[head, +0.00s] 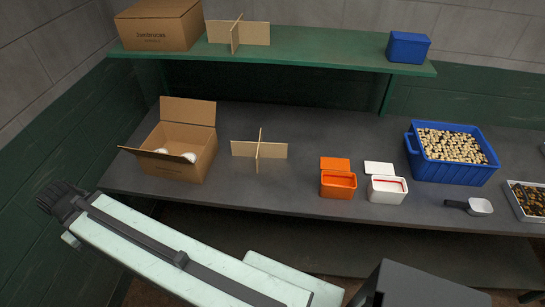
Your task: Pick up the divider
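A cross-shaped cardboard divider (258,150) stands on the grey bench, between the open cardboard box and the orange container. A second, similar divider (238,33) stands on the green shelf above, right of the closed box. My pale green arm reaches across the lower left, with a black ridged part at its far end, left of the bench. I see no gripper fingers in this view. Nothing of mine touches either divider.
An open cardboard box (170,165) holds white round items. An orange container (338,184), a white container (386,189), a blue crate (453,171) full of small pieces and a scoop (479,206) stand to the right. The green shelf (300,50) overhangs the bench's back.

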